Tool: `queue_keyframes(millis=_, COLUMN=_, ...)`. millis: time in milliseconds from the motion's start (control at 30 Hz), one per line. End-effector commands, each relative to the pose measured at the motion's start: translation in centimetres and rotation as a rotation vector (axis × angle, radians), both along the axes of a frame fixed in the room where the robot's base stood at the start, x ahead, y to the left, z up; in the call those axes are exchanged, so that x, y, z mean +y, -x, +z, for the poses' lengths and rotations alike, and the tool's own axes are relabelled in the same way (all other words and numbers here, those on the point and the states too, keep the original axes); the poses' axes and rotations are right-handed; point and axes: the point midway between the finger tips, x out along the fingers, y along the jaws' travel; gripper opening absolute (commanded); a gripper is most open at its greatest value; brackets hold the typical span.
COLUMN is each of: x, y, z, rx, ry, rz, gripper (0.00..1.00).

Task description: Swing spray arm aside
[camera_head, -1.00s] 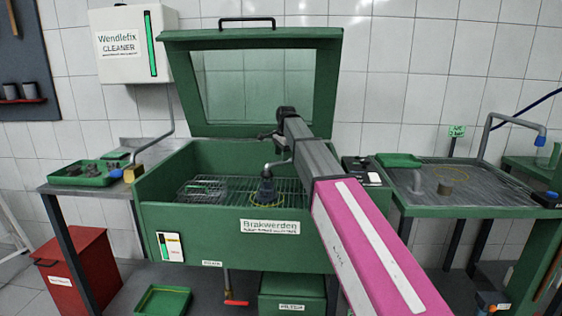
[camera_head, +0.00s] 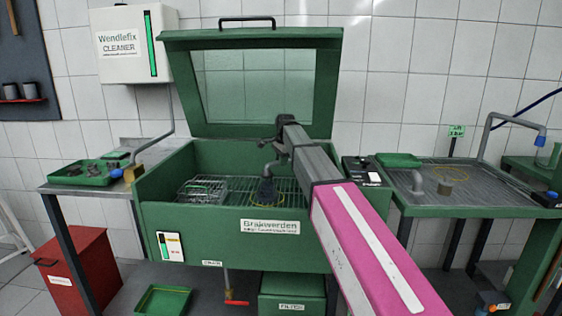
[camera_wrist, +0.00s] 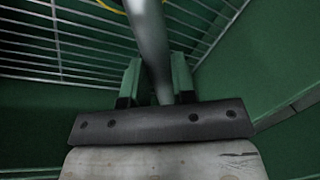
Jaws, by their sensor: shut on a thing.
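The spray arm is a grey pipe (camera_wrist: 148,35) that runs between the two green fingers of my gripper (camera_wrist: 157,75) in the wrist view. The fingers are shut on it. In the head view the bent spray arm (camera_head: 270,166) shows just left of my arm, inside the green wash basin (camera_head: 170,200). My own arm hides the pipe's mount and most of my gripper in the head view.
The basin's lid (camera_head: 180,80) stands open behind my arm. A wire basket (camera_head: 203,190) with parts sits left on the grid. A yellow ring lies on the grid around the nozzle. A side table with a green tray (camera_head: 80,175) is left; a drain table (camera_head: 450,207) is right.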

Motion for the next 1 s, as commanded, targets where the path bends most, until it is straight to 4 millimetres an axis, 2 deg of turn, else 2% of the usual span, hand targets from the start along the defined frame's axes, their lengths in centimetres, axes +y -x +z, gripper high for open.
queue_keyframes(millis=167, x=-0.6, y=1.0, z=0.0, rx=-0.001, ry=-0.001, rz=0.040, gripper=0.00)
queue_keyframes(millis=367, x=-2.4, y=3.2, z=0.0, rx=0.001, ry=-0.001, rz=0.154, gripper=0.00)
queue_keyframes(millis=700, x=-7.7, y=7.4, z=0.0, rx=0.000, ry=-0.002, rz=0.445, gripper=0.00)
queue_keyframes(millis=1000, x=-12.3, y=9.2, z=0.1, rx=0.000, ry=-0.001, rz=0.671, gripper=0.00)
